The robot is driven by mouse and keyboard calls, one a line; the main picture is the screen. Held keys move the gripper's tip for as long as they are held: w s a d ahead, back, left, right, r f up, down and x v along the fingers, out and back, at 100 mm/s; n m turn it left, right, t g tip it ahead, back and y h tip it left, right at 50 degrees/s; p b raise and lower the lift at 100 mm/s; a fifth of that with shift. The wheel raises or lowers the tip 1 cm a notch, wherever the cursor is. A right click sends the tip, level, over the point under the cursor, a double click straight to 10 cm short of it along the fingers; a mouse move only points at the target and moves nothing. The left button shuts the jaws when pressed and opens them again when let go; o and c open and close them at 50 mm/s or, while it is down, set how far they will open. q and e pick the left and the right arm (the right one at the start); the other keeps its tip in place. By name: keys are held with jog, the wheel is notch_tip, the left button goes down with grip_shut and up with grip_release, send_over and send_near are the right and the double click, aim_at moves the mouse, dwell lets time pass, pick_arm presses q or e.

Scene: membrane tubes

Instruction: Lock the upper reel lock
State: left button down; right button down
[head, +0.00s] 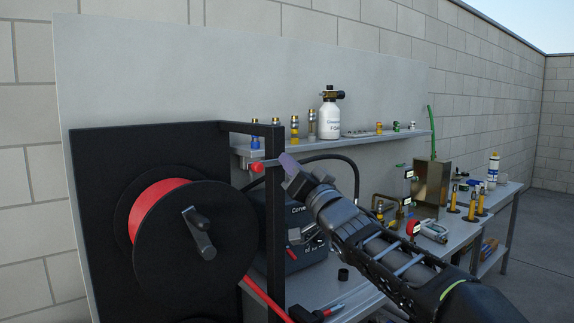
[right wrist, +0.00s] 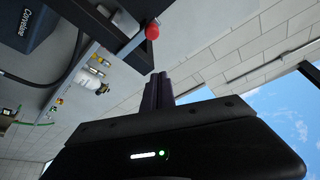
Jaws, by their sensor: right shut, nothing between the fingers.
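A black hose reel (head: 190,240) with red hose (head: 150,205) wound on it stands at the left in a black frame (head: 276,200). A lock with a red knob (head: 257,167) sits at the upper part of the frame, by its upright post. The red knob also shows in the right wrist view (right wrist: 152,31). My right gripper (head: 289,163) is shut and empty, just right of the post and the knob. It is apart from the knob in the right wrist view (right wrist: 158,88). My left gripper is not in view.
A crank handle (head: 200,232) sticks out from the reel. A black machine (head: 300,240) stands behind the frame post. A wall shelf (head: 385,137) carries a white bottle (head: 330,115) and several fittings. A bench (head: 450,240) with tools runs to the right.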

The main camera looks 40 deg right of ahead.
notch_tip(320, 180, up, 3)
jog(key=p, duration=0.3)
send_over(267, 164)
jog(key=s+a, duration=0.1)
jog(key=s, duration=0.4)
jog(key=shift+w+a+f, duration=0.1)
jog(key=shift+a+f, duration=0.5)
jog(key=shift+f, duration=0.35)
jog(key=shift+w+a+f, duration=0.1)
jog(key=shift+a+f, duration=0.45)
jog(key=shift+f, duration=0.4)
jog(key=shift+f+b, duration=0.15)
jog(key=shift+b, duration=0.35)
jog(key=shift+d+f+n+t+y+b, duration=0.2)
jog(key=shift+f+n+y+b, duration=0.65)
jog(key=shift+n, duration=1.25)
jog(key=shift+d+f+n+t+y+b, duration=0.15)
jog(key=shift+f+n+y+b, duration=0.35)
jog(key=shift+f+n+y, duration=1.15)
jog(key=shift+d+f+n+t+y+b, duration=0.2)
jog(key=shift+n+y+b, duration=0.55)
jog(key=shift+n, duration=1.8)
jog(key=shift+f, duration=0.1)
